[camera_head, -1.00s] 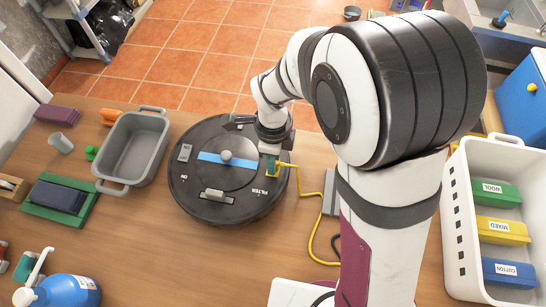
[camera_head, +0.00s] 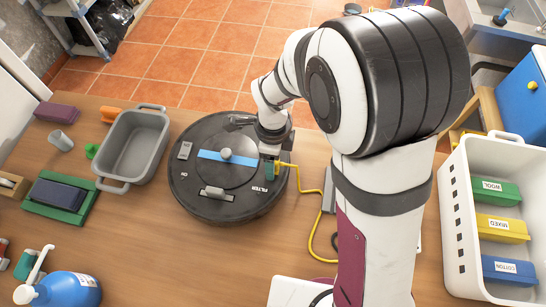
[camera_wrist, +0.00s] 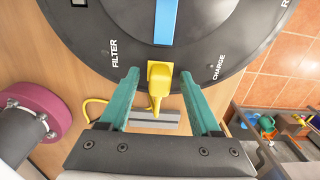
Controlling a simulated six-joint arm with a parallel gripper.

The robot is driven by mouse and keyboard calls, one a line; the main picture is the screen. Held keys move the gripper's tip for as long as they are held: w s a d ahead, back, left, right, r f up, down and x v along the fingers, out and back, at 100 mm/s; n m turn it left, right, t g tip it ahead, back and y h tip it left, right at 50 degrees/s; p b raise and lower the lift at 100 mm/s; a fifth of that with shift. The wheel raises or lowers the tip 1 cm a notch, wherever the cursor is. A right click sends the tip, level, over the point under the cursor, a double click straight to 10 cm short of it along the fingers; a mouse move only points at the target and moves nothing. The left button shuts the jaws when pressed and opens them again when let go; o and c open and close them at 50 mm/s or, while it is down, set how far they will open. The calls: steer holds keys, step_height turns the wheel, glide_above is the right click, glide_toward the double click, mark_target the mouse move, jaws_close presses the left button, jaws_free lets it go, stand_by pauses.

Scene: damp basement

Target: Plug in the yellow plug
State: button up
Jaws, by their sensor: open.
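The yellow plug (camera_wrist: 159,82) is at the rim of the round black machine (camera_wrist: 105,30), between the FILTER and CHARGE labels, in line with a blue stripe. Its front end meets a yellow patch on the machine; I cannot tell how deep it sits. Its yellow cord (camera_wrist: 97,103) curves away to the left in the wrist view. My gripper (camera_wrist: 160,76) is open, with one teal finger on each side of the plug and gaps between. In the head view my gripper (camera_head: 270,165) is at the right edge of the black machine (camera_head: 200,185) and mostly hides the plug.
A grey block (camera_head: 329,190) lies by the yellow cord, partly behind my arm. A grey tub (camera_head: 158,120) stands left of the machine. A white crate (camera_head: 456,220) with labelled coloured boxes is on the right. The table in front of the machine is clear.

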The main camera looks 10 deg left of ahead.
steer(key=shift+r, duration=0.15)
step_height(320, 180, up, 16)
steer(key=shift+f, duration=0.2)
steer(key=shift+d, duration=0.1)
steer(key=s+d+f+n+y, duration=0.1)
steer(key=s+d+f+n, duration=0.1)
steer(key=s+d+n, duration=1)
steer(key=s+d, duration=0.1)
steer(key=s, duration=0.4)
steer(key=shift+d+f+y, duration=0.15)
steer(key=shift+y, duration=0.25)
